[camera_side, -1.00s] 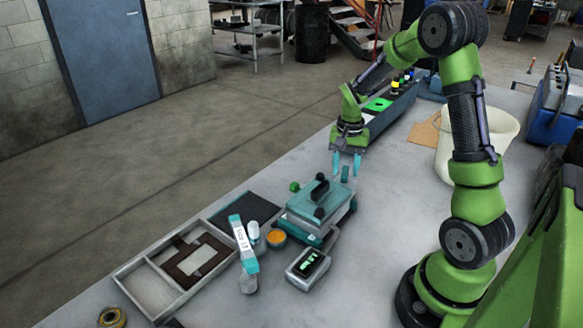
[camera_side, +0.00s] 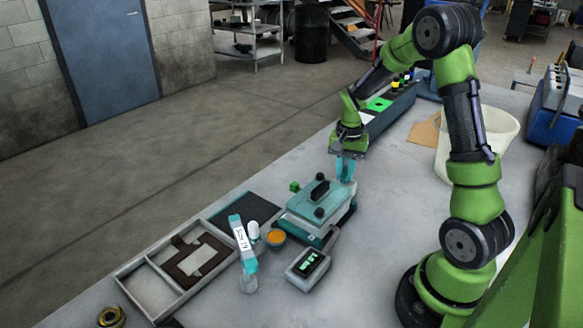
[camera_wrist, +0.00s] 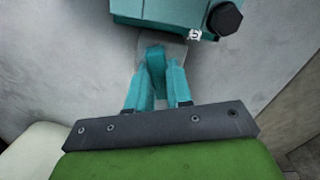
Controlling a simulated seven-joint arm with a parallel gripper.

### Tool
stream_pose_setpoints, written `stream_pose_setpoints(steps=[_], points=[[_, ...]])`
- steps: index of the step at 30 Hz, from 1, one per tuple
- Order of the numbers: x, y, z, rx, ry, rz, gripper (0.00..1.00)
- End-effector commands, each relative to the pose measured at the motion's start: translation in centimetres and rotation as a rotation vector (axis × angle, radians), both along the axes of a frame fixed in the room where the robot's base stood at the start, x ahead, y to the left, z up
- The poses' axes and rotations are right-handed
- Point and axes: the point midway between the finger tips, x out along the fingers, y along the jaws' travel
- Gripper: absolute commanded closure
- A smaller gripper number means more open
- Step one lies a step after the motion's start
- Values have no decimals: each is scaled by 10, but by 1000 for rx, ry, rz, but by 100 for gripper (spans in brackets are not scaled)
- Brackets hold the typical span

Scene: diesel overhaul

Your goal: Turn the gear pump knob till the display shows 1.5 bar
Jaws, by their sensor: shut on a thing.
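The teal gear pump (camera_side: 317,204) stands on the bench, with dark knobs on its top and a green part at its left. Its teal knob (camera_wrist: 154,58) is at the pump's far side in the side view, and in the wrist view it sits between my fingertips. My gripper (camera_side: 345,168) is shut on this knob from above; it also shows in the wrist view (camera_wrist: 157,66). The display box (camera_side: 308,264) lies in front of the pump. Its screen shows pale green figures, too small to read.
A teal-capped bottle (camera_side: 246,262), a white bottle (camera_side: 253,230) and a cup of orange stuff (camera_side: 275,237) stand left of the pump. A divided tray (camera_side: 150,290) lies farther left. A long bin (camera_side: 395,112) and a white bucket (camera_side: 500,132) stand behind.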

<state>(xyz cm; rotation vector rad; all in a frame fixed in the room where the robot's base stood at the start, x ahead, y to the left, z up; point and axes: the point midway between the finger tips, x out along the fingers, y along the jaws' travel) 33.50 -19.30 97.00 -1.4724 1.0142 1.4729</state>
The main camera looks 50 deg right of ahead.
Motion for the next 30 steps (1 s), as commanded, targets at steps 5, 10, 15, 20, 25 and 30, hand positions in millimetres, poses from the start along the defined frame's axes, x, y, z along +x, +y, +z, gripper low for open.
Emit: stream_pose_setpoints(steps=[5,10,15,20,25,30], points=[[1,1,0,-1,0,-243,100],[0,0,1,0,-1,-334,100],[1,0,1,0,-1,-332,100],[1,0,1,-1,-1,-442,100],[1,1,1,0,-2,-666,100],[1,0,1,0,-2,-724,100]])
